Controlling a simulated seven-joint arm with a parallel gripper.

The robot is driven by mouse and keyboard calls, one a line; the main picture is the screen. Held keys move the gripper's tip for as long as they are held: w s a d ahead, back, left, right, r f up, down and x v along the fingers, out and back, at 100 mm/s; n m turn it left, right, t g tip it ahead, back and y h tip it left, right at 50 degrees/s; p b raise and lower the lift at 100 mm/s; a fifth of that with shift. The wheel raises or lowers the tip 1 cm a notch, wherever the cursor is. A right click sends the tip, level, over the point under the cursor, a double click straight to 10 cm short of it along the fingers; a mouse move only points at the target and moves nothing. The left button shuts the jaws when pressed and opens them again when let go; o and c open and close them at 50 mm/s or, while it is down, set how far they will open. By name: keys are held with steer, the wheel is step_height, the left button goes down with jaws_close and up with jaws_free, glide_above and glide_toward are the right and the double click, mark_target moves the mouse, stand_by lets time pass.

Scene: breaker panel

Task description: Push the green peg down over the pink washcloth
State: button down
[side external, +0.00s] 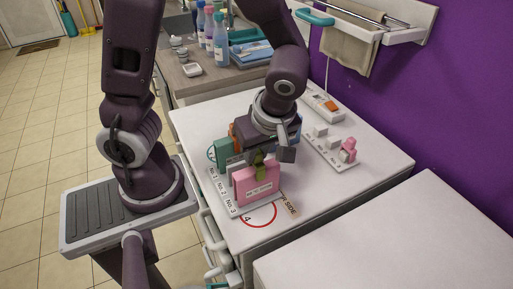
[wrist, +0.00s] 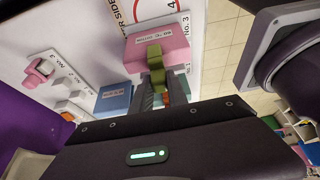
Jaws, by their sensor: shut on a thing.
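The pink washcloth (side external: 258,188) is a flat upright pink piece with a printed label, at the No. 3 place of the white base plate. It also shows in the wrist view (wrist: 140,50). The olive-green peg (side external: 259,160) is at the middle of the pink washcloth's top edge, and shows in the wrist view (wrist: 154,53). My gripper (wrist: 155,78) is shut on the green peg, its two dark fingers on either side. How far the peg reaches over the edge is hard to tell.
A green piece (side external: 221,150) and a blue piece (wrist: 113,100) stand behind the pink one. A strip with white blocks (side external: 320,131) and a pink peg (side external: 348,148) lies to the right. A box with an orange switch (side external: 328,104) is farther back. The front counter (side external: 400,245) is clear.

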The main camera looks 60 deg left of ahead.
steer(key=shift+f, duration=0.65)
steer(key=c, duration=1.2)
jaws_free()
steer(key=v, duration=0.7)
steer(key=s+r+m+t+h, duration=0.4)
steer(key=s+r+m, duration=0.3)
steer(key=m, duration=1.1)
step_height(320, 180, up, 3)
steer(key=shift+s+a+f+t, duration=0.2)
steer(key=shift+a+t, duration=0.25)
steer(key=shift+t, duration=0.35)
